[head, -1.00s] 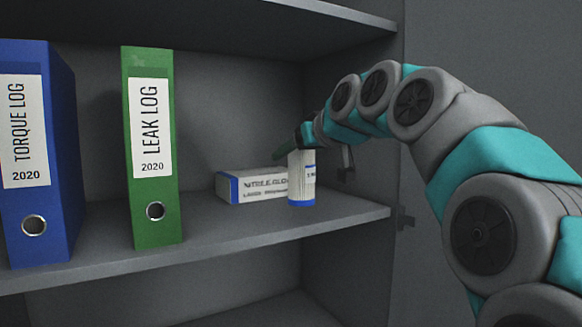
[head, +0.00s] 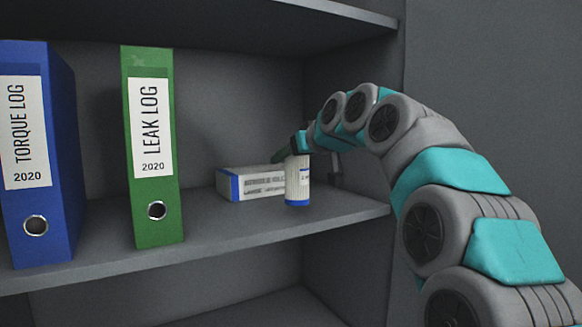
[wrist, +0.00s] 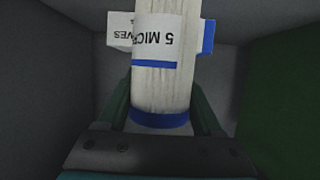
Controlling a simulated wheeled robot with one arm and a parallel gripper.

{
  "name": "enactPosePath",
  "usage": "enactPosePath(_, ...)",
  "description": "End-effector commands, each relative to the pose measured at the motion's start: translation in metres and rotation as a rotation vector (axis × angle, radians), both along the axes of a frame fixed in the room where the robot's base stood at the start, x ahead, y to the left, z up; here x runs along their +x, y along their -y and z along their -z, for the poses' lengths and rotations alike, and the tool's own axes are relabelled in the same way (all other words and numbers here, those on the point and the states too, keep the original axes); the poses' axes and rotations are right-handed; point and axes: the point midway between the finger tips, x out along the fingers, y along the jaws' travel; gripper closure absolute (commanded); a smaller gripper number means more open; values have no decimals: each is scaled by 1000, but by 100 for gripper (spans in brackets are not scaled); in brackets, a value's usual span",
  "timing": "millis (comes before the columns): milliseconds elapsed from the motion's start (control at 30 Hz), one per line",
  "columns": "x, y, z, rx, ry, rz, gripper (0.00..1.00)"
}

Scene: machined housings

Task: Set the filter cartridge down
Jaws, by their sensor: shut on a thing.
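The filter cartridge (head: 298,181) is a white pleated cylinder with a blue end and a printed label. It is upright at the right part of the shelf, in front of the glove box. In the wrist view the cartridge (wrist: 162,90) stands between the two green fingers of my gripper (wrist: 161,100), which is shut on it. In the head view my gripper (head: 292,156) is at the cartridge's upper end, and most of its fingers are hidden. The cartridge's lower end looks at or very near the shelf (head: 225,233); I cannot tell whether it touches.
A white and blue glove box (head: 243,184) lies just behind and left of the cartridge. A green binder (head: 155,205) and a blue binder (head: 50,220) stand further left. The cabinet's right wall is close. The shelf front between green binder and cartridge is clear.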

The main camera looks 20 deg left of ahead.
Motion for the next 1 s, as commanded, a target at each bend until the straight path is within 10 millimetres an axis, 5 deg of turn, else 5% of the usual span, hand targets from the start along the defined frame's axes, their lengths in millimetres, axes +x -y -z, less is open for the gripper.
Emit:
enactPosePath(667, -1, 1, 24, 1, 3, 1, 97)
enactPosePath(700, -1, 1, 23, 1, 3, 1, 29)
enactPosePath(933, -1, 1, 23, 1, 3, 1, 4)
enactPosePath(1000, -1, 1, 23, 1, 3, 1, 3)
